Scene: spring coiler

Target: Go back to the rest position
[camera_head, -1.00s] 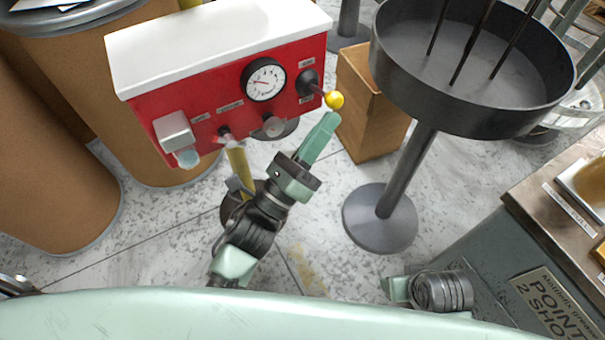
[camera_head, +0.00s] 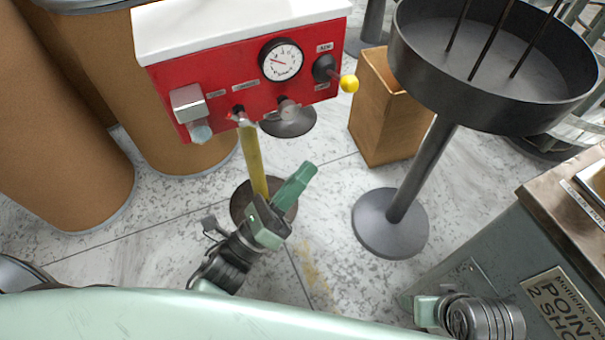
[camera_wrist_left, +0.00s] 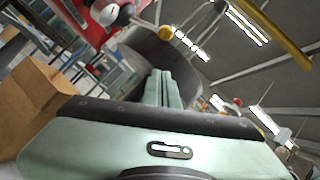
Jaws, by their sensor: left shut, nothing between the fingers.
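My left gripper (camera_head: 304,174) is in the lower middle of the head view, below the red control box and in front of its yellow post. Its green fingers are together and empty. In the left wrist view the two fingers (camera_wrist_left: 162,80) lie side by side with nothing between them. The red control box (camera_head: 225,100) has a white top, a round gauge and a lever with a yellow knob (camera_head: 349,84). The gripper is apart from the knob.
A dark round pan on a stand (camera_head: 408,185) is at the right, with rods in it. A cardboard box (camera_head: 385,125) stands behind it. Brown drums (camera_head: 60,130) are at the left. A grey cabinet (camera_head: 490,265) is at the lower right. Floor between is clear.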

